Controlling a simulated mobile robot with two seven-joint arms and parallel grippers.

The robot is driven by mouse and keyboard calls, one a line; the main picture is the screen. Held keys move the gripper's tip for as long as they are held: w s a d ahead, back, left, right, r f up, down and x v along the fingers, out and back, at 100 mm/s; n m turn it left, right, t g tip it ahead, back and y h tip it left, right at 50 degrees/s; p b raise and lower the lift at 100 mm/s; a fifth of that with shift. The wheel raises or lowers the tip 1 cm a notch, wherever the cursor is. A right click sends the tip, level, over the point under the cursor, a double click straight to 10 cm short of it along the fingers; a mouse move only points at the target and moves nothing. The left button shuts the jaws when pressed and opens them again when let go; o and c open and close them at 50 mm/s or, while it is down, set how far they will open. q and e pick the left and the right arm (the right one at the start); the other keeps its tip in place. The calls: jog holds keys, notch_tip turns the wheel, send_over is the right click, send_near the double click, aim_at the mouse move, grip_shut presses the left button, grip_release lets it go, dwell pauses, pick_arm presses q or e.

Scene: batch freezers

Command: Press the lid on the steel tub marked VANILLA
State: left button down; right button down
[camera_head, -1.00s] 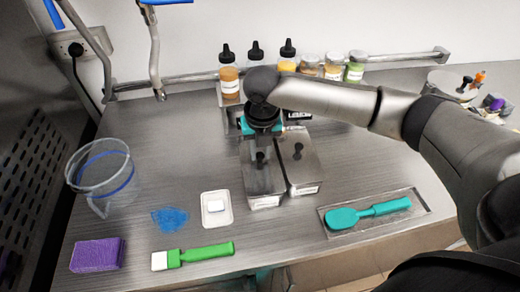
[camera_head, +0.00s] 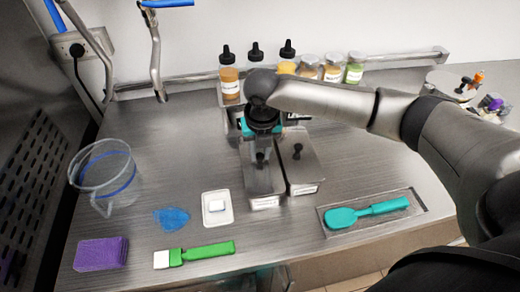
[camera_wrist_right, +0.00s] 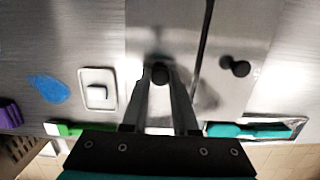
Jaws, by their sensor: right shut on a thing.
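Two steel tubs with flat lids and black knobs stand side by side on the counter, the left tub (camera_head: 264,186) and the right tub (camera_head: 304,172). Each has a white front label too small to read, so I cannot tell which is VANILLA. My right gripper (camera_head: 262,156) points down over the left tub. In the right wrist view its fingers (camera_wrist_right: 160,72) are shut on the black lid knob (camera_wrist_right: 159,75) of that tub. I cannot tell whether the lid is fully seated. The right tub's knob (camera_head: 297,151) stands free. My left gripper is out of view.
Bottles (camera_head: 229,82) and jars (camera_head: 333,68) stand behind the tubs. A teal spatula (camera_head: 368,212) lies in a tray at right. A white dish (camera_head: 217,208), blue patch (camera_head: 171,218), green-handled brush (camera_head: 195,254), purple sponge (camera_head: 101,253) and clear jug (camera_head: 106,178) are at left.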

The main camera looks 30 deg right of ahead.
jog(key=shift+p, duration=0.5)
dwell(0.5)
jog(key=shift+f+p, duration=0.2)
jog(key=shift+p, duration=0.75)
dwell(1.2)
jog(key=shift+c, duration=0.6)
grip_release()
jog(key=shift+r, duration=0.1)
dwell(0.3)
jog(key=shift+r+p, duration=3.45)
jog(key=shift+p, duration=0.7)
jog(key=shift+f, duration=0.1)
jog(key=shift+c, duration=0.3)
